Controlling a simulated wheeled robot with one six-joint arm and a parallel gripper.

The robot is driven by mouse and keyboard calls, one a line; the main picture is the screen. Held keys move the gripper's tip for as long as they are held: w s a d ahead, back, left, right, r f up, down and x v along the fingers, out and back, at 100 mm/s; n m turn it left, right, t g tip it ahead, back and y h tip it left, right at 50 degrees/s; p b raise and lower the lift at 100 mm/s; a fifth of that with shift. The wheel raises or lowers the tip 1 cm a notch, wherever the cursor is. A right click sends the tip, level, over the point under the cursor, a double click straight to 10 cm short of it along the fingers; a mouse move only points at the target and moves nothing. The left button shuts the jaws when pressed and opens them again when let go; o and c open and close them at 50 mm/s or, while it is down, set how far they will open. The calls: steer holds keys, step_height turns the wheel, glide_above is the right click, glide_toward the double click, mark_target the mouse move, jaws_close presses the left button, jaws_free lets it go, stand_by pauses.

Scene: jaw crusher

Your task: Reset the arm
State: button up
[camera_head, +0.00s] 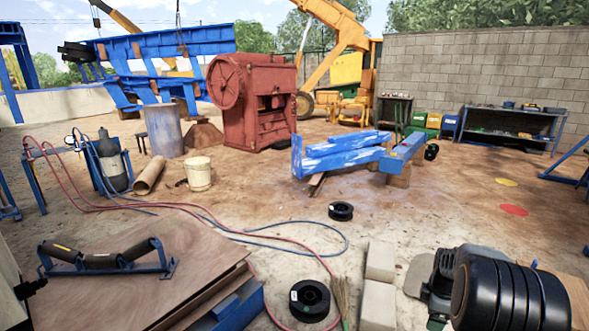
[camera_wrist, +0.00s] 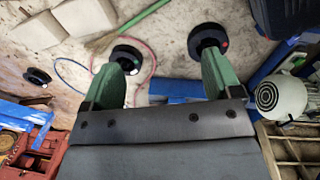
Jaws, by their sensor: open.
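My gripper (camera_wrist: 161,62) shows in the wrist view with its two green fingers spread wide apart. It is open, and nothing is held between the fingers. One black spool (camera_wrist: 128,56) shows behind the left fingertip and another black spool (camera_wrist: 205,38) behind the right fingertip. I cannot tell how far they are from the fingers. My gripper cannot be made out in the head view. The red jaw crusher (camera_head: 252,100) stands at the back centre of the yard in the head view. Part of a red machine also shows at the lower left of the wrist view (camera_wrist: 28,150).
A wooden board (camera_head: 130,270) with a roller frame (camera_head: 105,262) is at front left. Pale blocks (camera_head: 379,285), a black spool (camera_head: 310,300) and a ribbed black roller (camera_head: 510,295) lie at front. Hoses (camera_head: 290,240) cross the ground. Open ground lies at centre right.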

steer(key=s+a+r+m+t+p, duration=0.1)
steer(key=s+a+r+m+p, duration=0.2)
steer(key=a+r, duration=0.55)
steer(key=s+a+r+m+p, duration=0.15)
steer(key=a+r+p, duration=0.4)
steer(key=r, duration=0.55)
steer(key=s+a+r+m+t+p, duration=0.1)
steer(key=s+a+r+m+p, duration=0.7)
steer(key=s+a+r+p, duration=0.2)
step_height(320, 180, up, 3)
steer(key=shift+s+a+f+t+y, duration=0.15)
steer(key=shift+s+a+t+y, duration=0.25)
steer(key=shift+a, duration=0.3)
